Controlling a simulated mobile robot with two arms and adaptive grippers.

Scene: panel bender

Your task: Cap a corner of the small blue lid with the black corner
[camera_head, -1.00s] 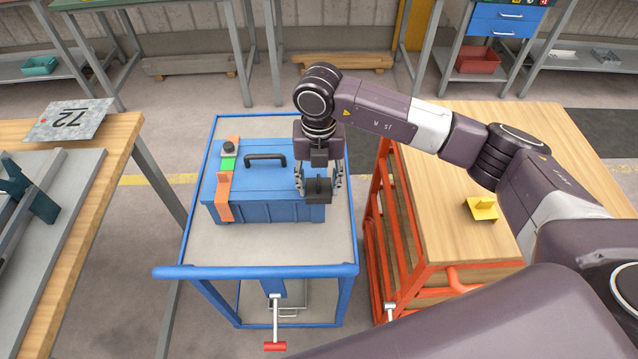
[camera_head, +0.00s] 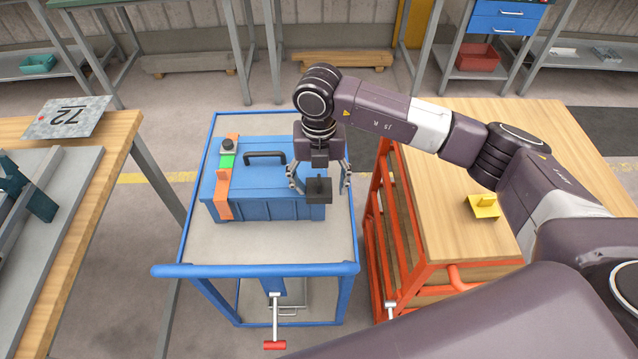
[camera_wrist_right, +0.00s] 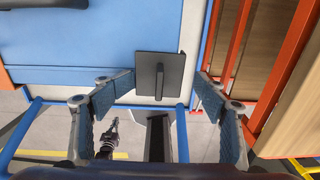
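The small blue lid (camera_head: 265,187) closes a blue box on the trolley and has a black handle on top. The black corner (camera_head: 318,190) is at the lid's front right corner; in the wrist view the black corner (camera_wrist_right: 160,75) shows as a square plate with an upright tab, lined up with the lid's edges. Whether it is fully seated I cannot tell. My right gripper (camera_head: 319,180) is open around the tab, with a finger on each side and clear gaps in the wrist view (camera_wrist_right: 165,85). My left gripper is not seen in the head view.
An orange strap (camera_head: 223,200) with a green patch crosses the lid's left side. The blue-railed trolley (camera_head: 270,269) stands beside a wooden-topped orange rack (camera_head: 450,225) carrying a yellow corner (camera_head: 484,207). A workbench (camera_head: 90,215) is at left.

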